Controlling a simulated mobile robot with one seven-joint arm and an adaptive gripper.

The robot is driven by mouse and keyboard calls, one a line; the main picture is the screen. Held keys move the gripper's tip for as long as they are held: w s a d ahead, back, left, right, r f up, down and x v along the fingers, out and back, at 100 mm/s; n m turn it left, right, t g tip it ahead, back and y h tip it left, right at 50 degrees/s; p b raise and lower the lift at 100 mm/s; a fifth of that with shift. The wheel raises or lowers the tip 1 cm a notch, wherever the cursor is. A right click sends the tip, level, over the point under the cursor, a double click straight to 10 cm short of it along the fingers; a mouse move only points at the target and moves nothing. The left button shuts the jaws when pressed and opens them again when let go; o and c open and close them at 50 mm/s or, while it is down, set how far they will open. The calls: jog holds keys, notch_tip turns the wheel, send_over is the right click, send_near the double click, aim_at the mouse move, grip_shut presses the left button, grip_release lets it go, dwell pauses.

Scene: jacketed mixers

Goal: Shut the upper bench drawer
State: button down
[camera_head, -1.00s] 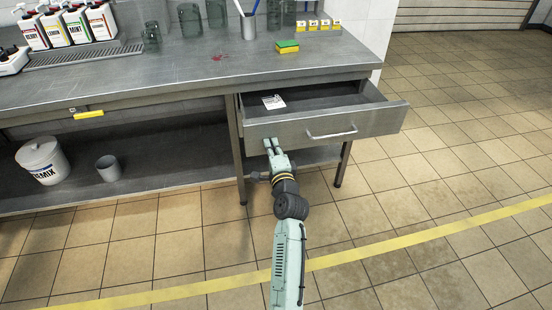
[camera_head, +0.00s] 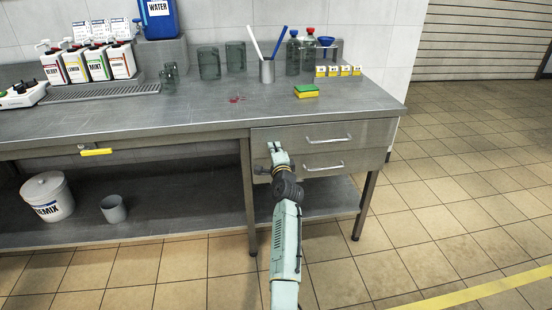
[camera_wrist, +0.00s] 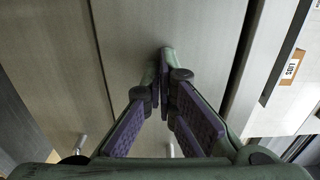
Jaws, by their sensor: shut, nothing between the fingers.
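The upper bench drawer (camera_head: 365,132) is in, its front in line with the bench front under the right end of the worktop in the head view. Its bar handle (camera_head: 330,139) is right of my gripper. My gripper (camera_head: 274,147) is shut and empty, at the left part of the drawer fronts. In the wrist view my closed fingers (camera_wrist: 165,75) point at a flat grey metal face; I cannot tell whether they touch it. The drawer's inside is hidden.
A lower drawer (camera_head: 350,162) with its own handle sits below, also in. On the worktop (camera_head: 200,105) stand a sponge (camera_head: 306,91), a cup (camera_head: 267,72) of sticks and several bottles. A white bucket (camera_head: 47,197) and grey cup (camera_head: 113,209) stand on the lower shelf. The floor in front is clear.

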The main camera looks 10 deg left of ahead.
jog(key=shift+w+a+r, duration=0.15)
jog(key=shift+w, duration=0.25)
jog(key=shift+w+a+r, duration=0.1)
jog(key=shift+w+r, duration=0.05)
jog(key=shift+w, duration=0.25)
jog(key=shift+r, duration=0.1)
